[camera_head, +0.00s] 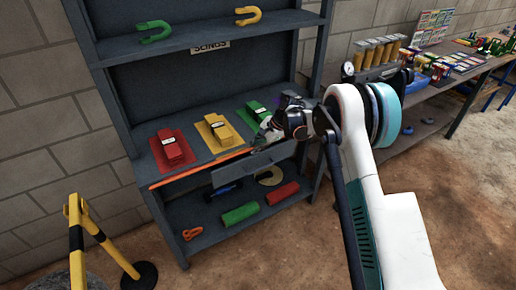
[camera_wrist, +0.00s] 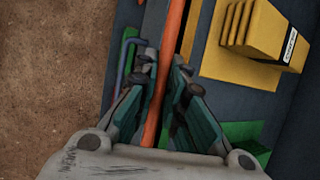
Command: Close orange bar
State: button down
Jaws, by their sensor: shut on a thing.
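The orange bar (camera_head: 200,168) is long and thin and runs along the front edge of the dark rack's middle shelf. Its left end is near the shelf's front left corner. Its right end is hidden by my gripper (camera_head: 262,143). In the wrist view the orange bar (camera_wrist: 172,38) runs between the two fingers of my gripper (camera_wrist: 165,72), which are shut on it. The arm comes in from the right.
On the middle shelf lie red (camera_head: 172,147), yellow (camera_head: 220,132) and green (camera_head: 257,112) slings. A grey drawer front (camera_head: 240,173) is below. A yellow-black barrier (camera_head: 76,235) stands at left. A bench with tools (camera_head: 440,85) is at right. Floor in front is clear.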

jog(key=shift+w+a+r+m+g+h, duration=0.15)
jog(key=shift+w+a+m+g+h, duration=0.2)
jog(key=shift+g+h, duration=0.4)
jog(key=shift+w+a+r+m+g+h, duration=0.15)
jog(key=shift+w+g+h, duration=0.35)
jog(key=shift+g, duration=0.45)
jog(key=shift+w+a+g+h+b, duration=0.1)
jog(key=shift+a+g+h+b, duration=0.05)
jog(key=shift+g+h+b, duration=0.2)
jog(key=c, duration=1.7)
grip_release()
jog(key=shift+o, duration=0.2)
